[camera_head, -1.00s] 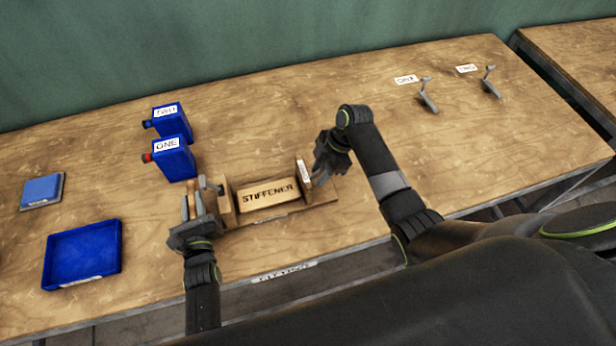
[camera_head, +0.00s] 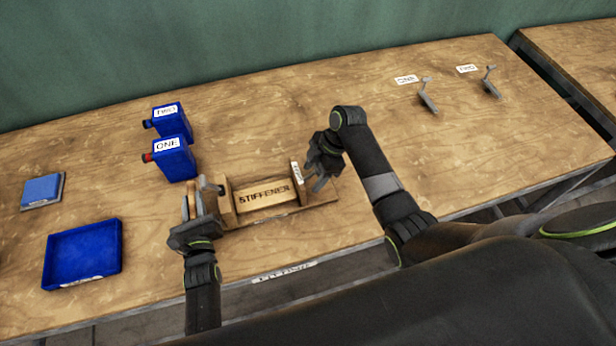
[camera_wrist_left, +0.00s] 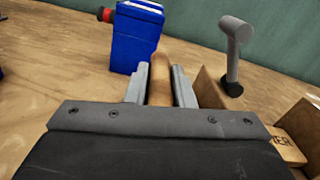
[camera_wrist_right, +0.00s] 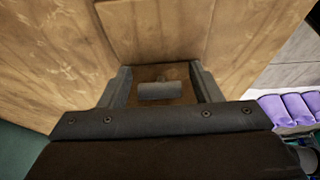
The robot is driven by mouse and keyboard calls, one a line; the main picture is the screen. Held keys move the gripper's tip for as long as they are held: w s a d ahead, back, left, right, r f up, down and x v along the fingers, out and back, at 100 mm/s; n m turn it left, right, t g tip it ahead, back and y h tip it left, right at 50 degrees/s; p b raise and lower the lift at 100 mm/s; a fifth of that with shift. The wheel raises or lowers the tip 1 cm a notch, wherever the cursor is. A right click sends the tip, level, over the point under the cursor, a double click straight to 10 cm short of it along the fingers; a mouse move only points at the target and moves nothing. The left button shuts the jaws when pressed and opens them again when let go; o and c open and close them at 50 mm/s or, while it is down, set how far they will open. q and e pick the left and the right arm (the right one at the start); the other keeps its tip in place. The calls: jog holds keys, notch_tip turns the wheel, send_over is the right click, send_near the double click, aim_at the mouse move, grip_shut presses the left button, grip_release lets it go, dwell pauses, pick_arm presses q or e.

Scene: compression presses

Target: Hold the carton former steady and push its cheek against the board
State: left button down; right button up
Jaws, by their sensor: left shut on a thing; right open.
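The carton former (camera_head: 318,194) is a wooden fixture near the table's front edge. Its board (camera_head: 264,197), marked STIFFENER, lies between a left block (camera_head: 226,203) and the labelled right cheek (camera_head: 296,172). Any small gap between board and cheek cannot be made out. My left gripper (camera_head: 190,208) is shut on an upright wooden handle at the former's left end; the handle (camera_wrist_left: 160,80) shows between its fingers in the left wrist view. My right gripper (camera_head: 315,180) is open just right of the cheek. A grey cylindrical part (camera_wrist_right: 160,90) shows between its fingers in the right wrist view.
Blue containers marked ONE (camera_head: 173,160) and TWO (camera_head: 172,122) stand behind the left gripper. A blue tray (camera_head: 82,284) and a smaller blue-topped block (camera_head: 42,190) lie at left. Two grey levers (camera_head: 427,97) (camera_head: 489,83) are at back right.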

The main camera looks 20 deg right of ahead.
jog(key=v, duration=1.2)
pick_arm(q)
jog(key=c, duration=1.2)
grip_release()
jog(key=shift+o, duration=0.2)
